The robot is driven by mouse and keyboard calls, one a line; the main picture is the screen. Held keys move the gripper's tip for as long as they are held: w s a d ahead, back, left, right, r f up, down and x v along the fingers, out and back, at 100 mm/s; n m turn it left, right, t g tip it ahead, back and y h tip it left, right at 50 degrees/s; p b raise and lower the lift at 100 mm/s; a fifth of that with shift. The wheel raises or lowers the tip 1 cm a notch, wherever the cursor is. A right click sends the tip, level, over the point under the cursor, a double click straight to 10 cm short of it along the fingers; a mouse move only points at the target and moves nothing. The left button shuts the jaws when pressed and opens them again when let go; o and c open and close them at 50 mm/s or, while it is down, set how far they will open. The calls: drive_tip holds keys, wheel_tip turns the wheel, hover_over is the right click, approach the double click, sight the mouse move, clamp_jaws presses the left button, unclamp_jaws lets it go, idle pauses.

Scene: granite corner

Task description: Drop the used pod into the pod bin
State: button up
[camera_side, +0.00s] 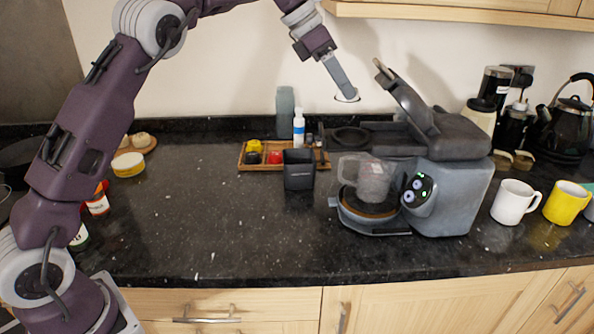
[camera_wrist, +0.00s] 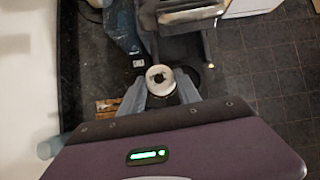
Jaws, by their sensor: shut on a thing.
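My gripper (camera_side: 346,91) is shut on the used pod (camera_side: 347,98), a small pale disc-like piece, high above the counter. In the wrist view the pod (camera_wrist: 160,77) shows a white rim and darker middle between the fingertips (camera_wrist: 161,91). The pod bin (camera_side: 299,171) is a dark open-topped box on the counter at the front of the wooden tray, below and left of my gripper. I cannot make out the bin in the wrist view. The coffee machine (camera_side: 452,190) stands to the right of the bin with its lid (camera_side: 402,100) raised.
The wooden tray (camera_side: 246,168) holds yellow, red and dark pods, with bottles behind. A glass jug (camera_side: 366,182) stands on the machine's base. A white mug (camera_side: 513,203) and a yellow mug (camera_side: 564,204) are to the right. The counter left of the bin is mostly clear.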

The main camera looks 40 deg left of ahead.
drive_tip(key=a+f+n+t+y, duration=0.1)
drive_tip(key=a+f+n+y, duration=0.2)
drive_tip(key=a+f+n, duration=0.3)
drive_tip(key=s+a+f, duration=0.1)
drive_tip(key=a+f, duration=0.3)
drive_tip(key=f, duration=0.4)
drive_tip(key=shift+a, duration=0.35)
drive_tip(key=o, duration=1.4)
drive_tip(key=shift+r, duration=0.1)
